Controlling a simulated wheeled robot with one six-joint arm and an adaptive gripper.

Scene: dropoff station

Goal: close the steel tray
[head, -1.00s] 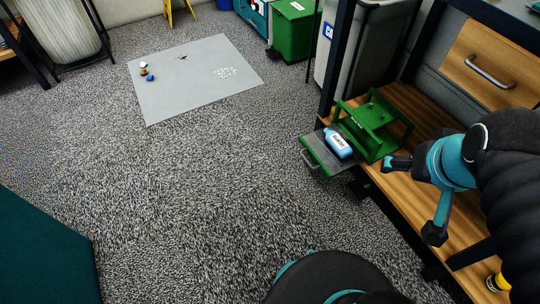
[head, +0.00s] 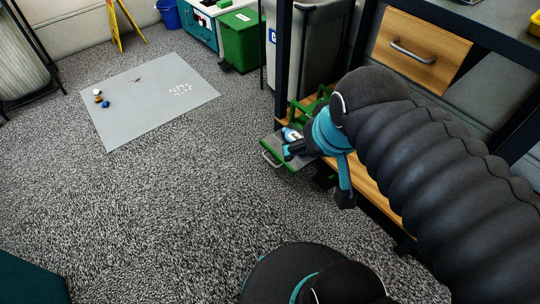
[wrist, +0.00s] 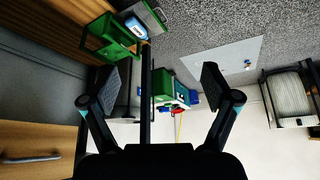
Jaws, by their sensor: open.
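The steel tray (head: 285,157) is pulled out from a green frame (head: 307,107) on the wooden shelf, with its handle (head: 270,159) facing left over the floor. A blue and white bottle (head: 290,135) lies on it, partly hidden by my gripper. In the wrist view the tray (wrist: 150,15) and green frame (wrist: 103,38) are at the top left, with the bottle (wrist: 136,28) between them. My gripper (head: 316,170) is in front of the tray in the head view. Its two fingers (wrist: 160,80) are spread wide with nothing between them.
A wooden drawer (head: 421,50) with a metal handle is at the upper right. A dark upright post (head: 283,60) stands beside the shelf. A grey mat (head: 150,98) with small items lies on the carpet. The carpet left of the tray is clear.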

